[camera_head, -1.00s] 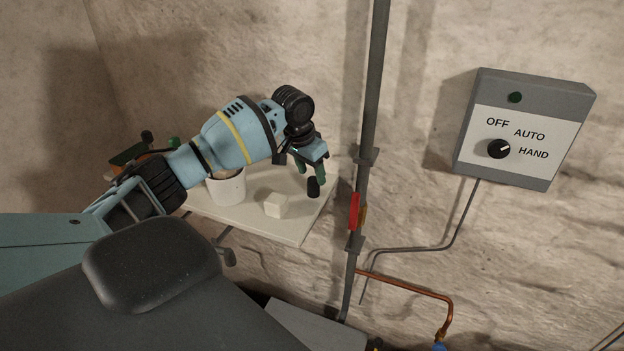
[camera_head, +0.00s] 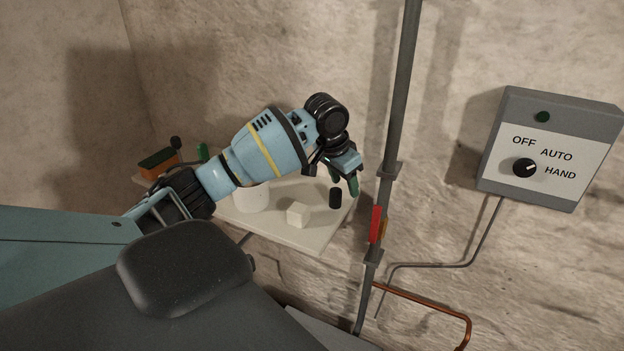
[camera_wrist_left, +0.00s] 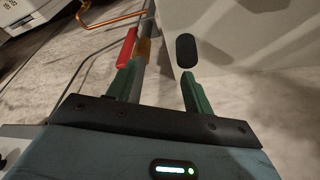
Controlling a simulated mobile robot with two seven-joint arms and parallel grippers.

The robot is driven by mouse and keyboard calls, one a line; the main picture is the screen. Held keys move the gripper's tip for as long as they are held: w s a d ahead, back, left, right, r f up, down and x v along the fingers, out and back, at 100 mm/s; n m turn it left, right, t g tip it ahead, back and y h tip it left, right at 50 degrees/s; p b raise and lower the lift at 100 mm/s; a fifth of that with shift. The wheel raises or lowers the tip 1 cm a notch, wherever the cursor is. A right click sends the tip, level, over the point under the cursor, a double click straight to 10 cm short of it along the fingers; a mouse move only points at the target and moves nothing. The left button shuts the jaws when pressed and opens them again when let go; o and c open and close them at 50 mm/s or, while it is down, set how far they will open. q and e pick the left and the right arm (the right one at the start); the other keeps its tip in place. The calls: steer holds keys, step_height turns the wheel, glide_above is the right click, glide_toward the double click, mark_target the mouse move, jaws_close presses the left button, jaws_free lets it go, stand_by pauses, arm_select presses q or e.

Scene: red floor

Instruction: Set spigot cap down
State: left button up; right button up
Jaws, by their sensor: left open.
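The black spigot cap (camera_head: 335,197) stands on the pale shelf (camera_head: 315,238), near its right edge. In the left wrist view the cap (camera_wrist_left: 186,50) shows as a dark rounded shape just beyond the tip of the right-hand green finger. My left gripper (camera_head: 345,178) is open and empty, slightly above and to the right of the cap. In the left wrist view a clear gap lies between its fingers (camera_wrist_left: 158,82). I cannot tell whether a finger touches the cap. My right gripper is not in view.
A white cube (camera_head: 298,214) and a white pot (camera_head: 251,197) stand on the shelf left of the cap. A vertical grey pipe with a red handle (camera_head: 376,224) runs close to the right of the gripper. A switch box (camera_head: 548,150) hangs on the wall.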

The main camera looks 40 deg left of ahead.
arm_select(q)
steer(key=s+d+f+m+t+h, duration=0.15)
steer(key=s+d+f, duration=0.25)
steer(key=d+f, duration=0.6)
steer(key=s+d+f+m+t+h, duration=0.15)
steer(key=s+d+f, duration=0.25)
steer(key=d+f, duration=0.6)
steer(key=s+f+n+t, duration=0.1)
steer(key=s+f, duration=0.5)
steer(key=s, duration=0.6)
steer(key=s+f+n+t+y, duration=0.1)
steer(key=s+f, duration=0.6)
steer(key=s, duration=0.5)
steer(key=shift+s+d+n+t+y, duration=0.25)
steer(key=shift+d+n+t+y, duration=0.05)
steer(key=shift+n+t, duration=0.1)
